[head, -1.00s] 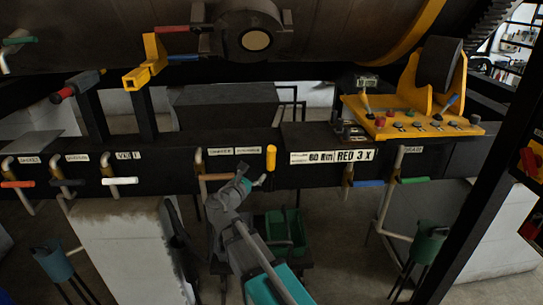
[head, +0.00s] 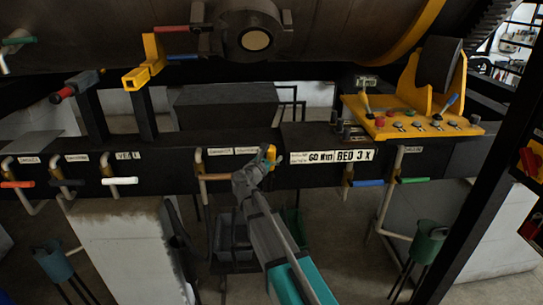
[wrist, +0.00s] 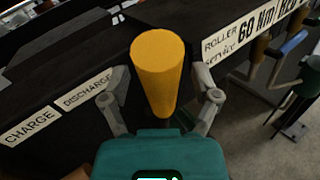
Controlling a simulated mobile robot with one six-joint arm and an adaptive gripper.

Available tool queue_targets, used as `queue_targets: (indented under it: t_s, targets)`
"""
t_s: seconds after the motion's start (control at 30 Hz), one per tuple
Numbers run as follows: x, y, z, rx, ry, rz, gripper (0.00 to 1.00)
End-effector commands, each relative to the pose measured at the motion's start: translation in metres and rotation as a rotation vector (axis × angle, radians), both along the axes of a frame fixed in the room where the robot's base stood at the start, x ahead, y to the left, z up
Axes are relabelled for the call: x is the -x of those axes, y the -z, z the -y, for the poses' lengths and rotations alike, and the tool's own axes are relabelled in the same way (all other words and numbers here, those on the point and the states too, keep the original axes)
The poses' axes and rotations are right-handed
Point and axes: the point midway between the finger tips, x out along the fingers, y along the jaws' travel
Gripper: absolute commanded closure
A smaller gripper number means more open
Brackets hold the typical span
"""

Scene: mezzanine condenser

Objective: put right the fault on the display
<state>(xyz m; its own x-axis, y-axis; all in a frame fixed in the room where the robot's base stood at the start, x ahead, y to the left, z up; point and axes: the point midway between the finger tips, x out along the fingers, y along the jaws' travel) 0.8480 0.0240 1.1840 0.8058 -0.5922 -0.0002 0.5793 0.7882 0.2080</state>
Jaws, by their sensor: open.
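A yellow cylindrical handle (head: 271,151) stands at the front of the black beam, left of the label with "60 Nm" and "RED 3 X" (head: 332,156). In the wrist view the yellow handle (wrist: 160,65) rises between the spread fingers of my gripper (wrist: 160,88). The fingers are open on both sides of it, with gaps visible. In the head view my gripper (head: 264,160) partly covers the handle.
Pipes with coloured levers line the beam: red (head: 17,184), white (head: 120,181), brown (head: 214,177), blue (head: 368,183) and green (head: 414,180). A large drum (head: 110,30) hangs above. A grey bin (head: 233,240) sits below. A dark post (head: 475,190) stands at right.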

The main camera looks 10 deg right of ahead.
Motion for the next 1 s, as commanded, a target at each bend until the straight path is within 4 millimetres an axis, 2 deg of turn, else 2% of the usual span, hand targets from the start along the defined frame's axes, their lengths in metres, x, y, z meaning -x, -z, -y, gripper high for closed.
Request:
queue_targets:
  t_s: [0.4,0.83,1.0]
  targets:
    - [-0.0033,0.0000,0.0029,0.000,0.000,0.000,0.21]
    - [-0.0033,0.0000,0.0029,0.000,0.001,0.000,1.00]
    - [-0.0036,-0.0003,0.0026,0.000,0.001,0.000,1.00]
